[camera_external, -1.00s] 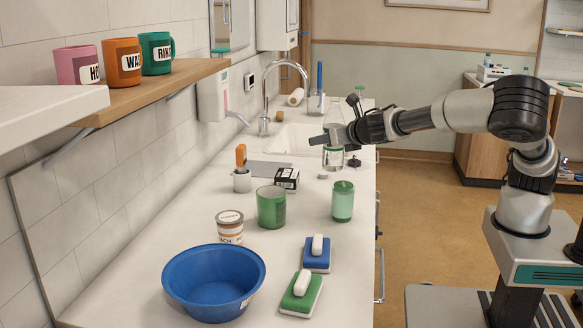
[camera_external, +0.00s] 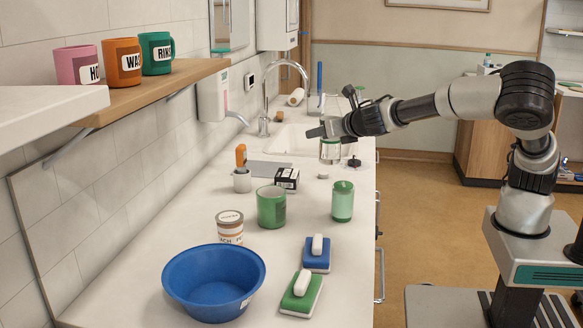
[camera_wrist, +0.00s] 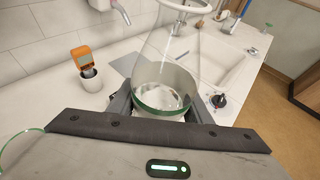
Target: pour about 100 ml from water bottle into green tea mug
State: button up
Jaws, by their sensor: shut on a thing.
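The water bottle (camera_external: 330,152) is clear with a pale label, and it also shows in the wrist view (camera_wrist: 165,70). My gripper (camera_external: 329,135) is shut on it and holds it nearly upright over the counter near the sink. In the wrist view the fingers (camera_wrist: 158,103) lie on both sides of the bottle, and a low layer of liquid seems to show inside. The green tea mug (camera_external: 271,207) stands upright on the counter, nearer the camera and left of my gripper.
A green tumbler (camera_external: 342,202) stands right of the mug. A tin (camera_external: 229,228), a black box (camera_external: 286,179), a grey cup (camera_external: 242,181), a blue basin (camera_external: 225,298) and two sponges (camera_external: 317,262) (camera_external: 300,305) share the counter. Mugs (camera_external: 122,64) sit on the shelf.

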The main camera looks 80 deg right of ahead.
jog(key=w+a+r+b, duration=0.2)
jog(key=w+a+r, duration=0.2)
jog(key=w+a, duration=0.35)
notch_tip(320, 180, down, 12)
jog(key=a, duration=0.1)
jog(key=shift+s+f, duration=0.15)
jog(key=shift+s, duration=0.05)
dwell(0.6)
jog(key=shift+n+p, duration=0.3)
jog(key=shift+p, duration=0.05)
